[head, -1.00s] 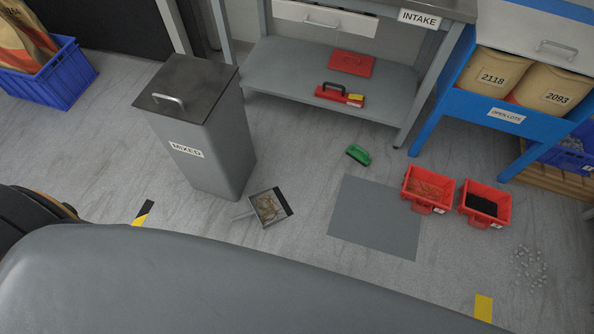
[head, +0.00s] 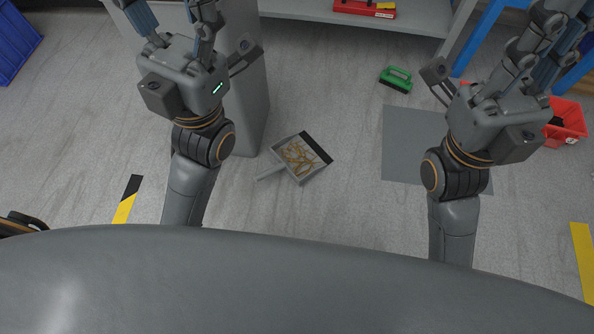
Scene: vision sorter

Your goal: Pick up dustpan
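The dustpan (head: 301,158) lies on the grey floor near the middle of the head view. It is grey with a dark front lip at its upper right, and its short handle (head: 270,173) points to the lower left. Light brown curly scraps lie in it. My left gripper (head: 172,14) is up and to the left of the dustpan, its fingers spread and empty, tips partly cut off by the top edge. My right gripper (head: 556,32) is far to the right of the dustpan, its fingers extended, with nothing seen in them. Neither gripper touches the dustpan.
A tall grey bin (head: 255,110) stands just left of the dustpan, partly behind my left arm. A green brush (head: 396,79) lies up and right. A grey floor mat (head: 403,140) and a red bin (head: 568,122) are at right.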

